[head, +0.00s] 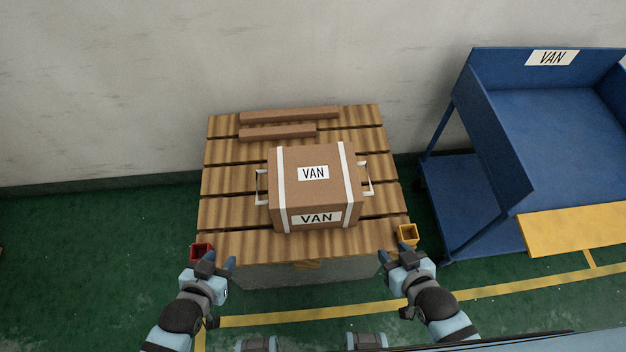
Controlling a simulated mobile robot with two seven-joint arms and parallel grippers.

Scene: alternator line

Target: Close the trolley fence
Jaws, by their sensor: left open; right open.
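The blue trolley (505,150) stands at the right, with a VAN label on its back wall and raised walls at the back and left. A flat yellow panel (570,229), which looks like its fence, lies along the trolley's near edge. It looks folded down and outward, leaving the near side open; its right end is cut off by the picture edge. My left gripper (220,261) is open and empty at the near left corner of the pallet. My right gripper (396,260) is open and empty at the near right corner, well left of the yellow panel.
A brown box (292,181) with VAN labels, white straps and side handles sits on the wooden pallet (232,215), with brown bars (289,116) behind it. Small red (201,250) and yellow (407,233) square holders are by my grippers. Green floor is clear between pallet and trolley.

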